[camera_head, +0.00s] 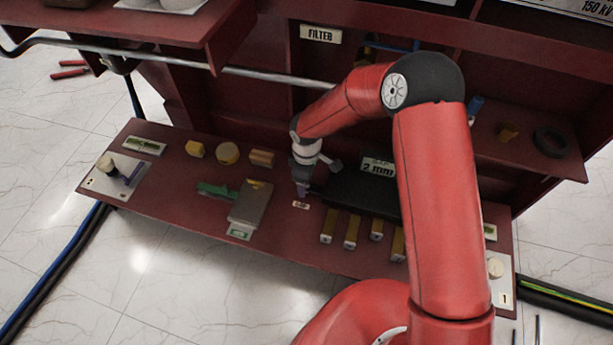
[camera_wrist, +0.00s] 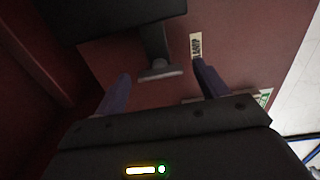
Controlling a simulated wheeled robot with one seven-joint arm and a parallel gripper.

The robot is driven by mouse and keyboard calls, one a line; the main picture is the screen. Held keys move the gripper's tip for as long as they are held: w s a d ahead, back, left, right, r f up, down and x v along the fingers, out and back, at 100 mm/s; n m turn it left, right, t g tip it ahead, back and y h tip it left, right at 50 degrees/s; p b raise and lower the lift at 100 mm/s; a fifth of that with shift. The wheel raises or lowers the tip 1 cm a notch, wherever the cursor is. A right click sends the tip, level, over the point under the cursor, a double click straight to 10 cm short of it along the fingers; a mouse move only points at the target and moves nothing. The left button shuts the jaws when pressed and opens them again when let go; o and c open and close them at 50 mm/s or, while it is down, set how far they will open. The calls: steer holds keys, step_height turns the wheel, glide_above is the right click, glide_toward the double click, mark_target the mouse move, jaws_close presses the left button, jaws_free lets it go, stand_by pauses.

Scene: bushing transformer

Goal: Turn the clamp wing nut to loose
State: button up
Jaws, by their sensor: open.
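The clamp wing nut (camera_wrist: 160,72) shows in the wrist view as a pale grey bar at the end of a dark stem. The stem comes from a large black block (camera_wrist: 110,15). My gripper (camera_wrist: 163,68) is open, with one finger on each side of the wing nut. Gaps show between the bar and both fingers. A small clamp label (camera_wrist: 196,46) lies beside the right finger. In the head view my gripper (camera_head: 302,188) points down at the shelf beside the black block (camera_head: 350,192). The wing nut is hard to make out there.
The red shelf (camera_head: 155,200) holds a grey plate (camera_head: 251,204), a green piece (camera_head: 213,190) and several yellowish blocks. Several upright pieces stand in front of the black block. A metal rail (camera_head: 280,78) runs behind. My arm covers the shelf's right part.

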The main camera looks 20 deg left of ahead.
step_height(320, 180, up, 8)
steer(key=shift+f+p, duration=0.1)
steer(key=shift+p, duration=0.5)
